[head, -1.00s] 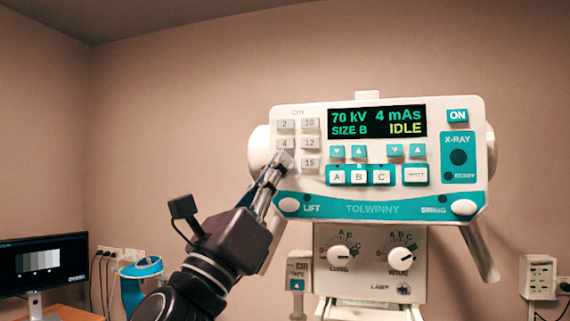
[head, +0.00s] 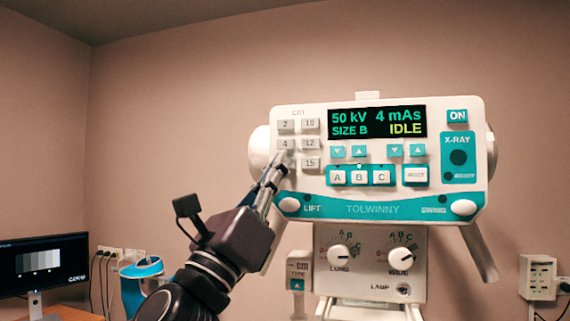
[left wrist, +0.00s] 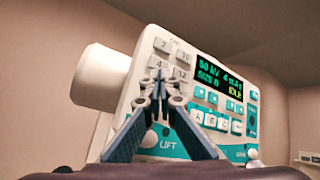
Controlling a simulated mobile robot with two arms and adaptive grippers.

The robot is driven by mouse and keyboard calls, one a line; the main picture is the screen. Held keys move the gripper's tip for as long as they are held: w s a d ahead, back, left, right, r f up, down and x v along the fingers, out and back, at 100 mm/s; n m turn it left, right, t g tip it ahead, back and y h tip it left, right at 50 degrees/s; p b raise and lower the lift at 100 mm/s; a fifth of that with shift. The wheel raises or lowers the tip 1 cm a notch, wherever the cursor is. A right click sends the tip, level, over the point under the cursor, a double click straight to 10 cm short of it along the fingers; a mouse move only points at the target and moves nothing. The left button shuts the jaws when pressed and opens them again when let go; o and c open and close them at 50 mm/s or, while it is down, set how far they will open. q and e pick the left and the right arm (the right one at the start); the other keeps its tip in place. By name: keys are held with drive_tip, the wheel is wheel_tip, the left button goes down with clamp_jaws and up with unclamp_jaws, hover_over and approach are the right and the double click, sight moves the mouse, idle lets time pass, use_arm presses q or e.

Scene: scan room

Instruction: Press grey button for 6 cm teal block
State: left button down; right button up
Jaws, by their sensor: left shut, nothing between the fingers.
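The white console (head: 385,199) has a block of grey buttons under a "cm" label, at the left of its face. The grey buttons 2 (head: 285,125), 4 (head: 285,144), 10 (head: 310,123), 12 (head: 310,143) and 15 (head: 310,163) show. The spot below 4, left of 15, is hidden by my left gripper (head: 281,160). This gripper is shut and empty, its tips at that spot; contact cannot be told. In the left wrist view the closed fingertips (left wrist: 158,82) also cover the place under 4. No teal block is in view. My right gripper is not in view.
The display (head: 377,121) reads 50 kV, 4 mAs, SIZE B, IDLE. Teal arrow buttons and keys A, B, C lie right of the grey buttons. Knobs (head: 402,257) sit below. A monitor (head: 43,264) stands at the far left.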

use_arm(q)
drive_tip(key=shift+s, duration=0.15)
drive_tip(key=shift+s+a, duration=0.25)
drive_tip(key=shift+s, duration=0.4)
drive_tip(key=s, duration=0.1)
drive_tip(key=s+a, duration=0.1)
drive_tip(key=s, duration=0.2)
drive_tip(key=shift+s+a+p, duration=0.25)
drive_tip(key=shift+s+p, duration=0.1)
drive_tip(key=shift+p, duration=0.05)
drive_tip(key=shift+f, duration=0.1)
idle(0.6)
